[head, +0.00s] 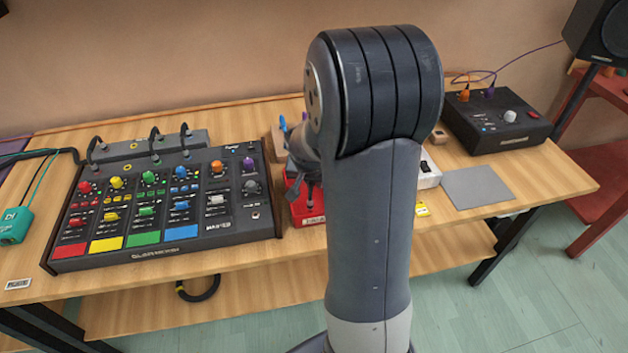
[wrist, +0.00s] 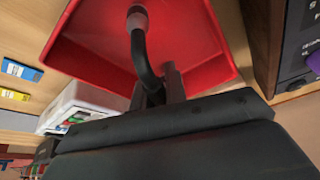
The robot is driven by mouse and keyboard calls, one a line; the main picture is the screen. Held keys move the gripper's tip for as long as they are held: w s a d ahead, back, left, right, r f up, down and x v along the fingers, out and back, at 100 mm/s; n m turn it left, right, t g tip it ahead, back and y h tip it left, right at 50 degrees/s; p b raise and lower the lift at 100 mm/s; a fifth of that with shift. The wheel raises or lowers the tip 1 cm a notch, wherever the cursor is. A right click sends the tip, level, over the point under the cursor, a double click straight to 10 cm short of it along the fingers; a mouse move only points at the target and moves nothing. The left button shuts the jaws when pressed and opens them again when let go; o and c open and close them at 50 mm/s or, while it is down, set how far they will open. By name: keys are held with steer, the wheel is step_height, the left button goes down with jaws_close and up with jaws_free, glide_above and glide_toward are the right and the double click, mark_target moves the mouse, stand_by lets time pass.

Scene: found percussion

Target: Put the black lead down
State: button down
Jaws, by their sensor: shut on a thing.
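My gripper (wrist: 160,88) is shut on the black lead (wrist: 144,58) in the wrist view. The lead's grey plug end (wrist: 138,18) sticks out past the fingers. Behind them is a red tray (wrist: 88,48), and the plug shows against its inside. I cannot tell whether the lead touches the tray floor. In the head view my gripper (head: 309,188) is partly hidden by my arm, over the red tray (head: 313,219), just right of the mixer. Most of the tray is hidden there too.
The mixer (head: 137,250) with coloured pads stands left, with several black leads plugged in along its back. A white box (head: 428,178) sits right of my arm. Further right are a grey mat (head: 478,187) and a black box (head: 497,125). The mat's top is bare.

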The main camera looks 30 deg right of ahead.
steer(key=shift+f, duration=0.15)
steer(key=c, duration=1.4)
jaws_free()
steer(key=shift+c, duration=0.2)
steer(key=shift+s+a+r, duration=0.1)
steer(key=shift+r, duration=0.55)
steer(key=v, duration=1.1)
steer(key=shift+s+p, duration=0.1)
steer(key=shift+p, duration=0.25)
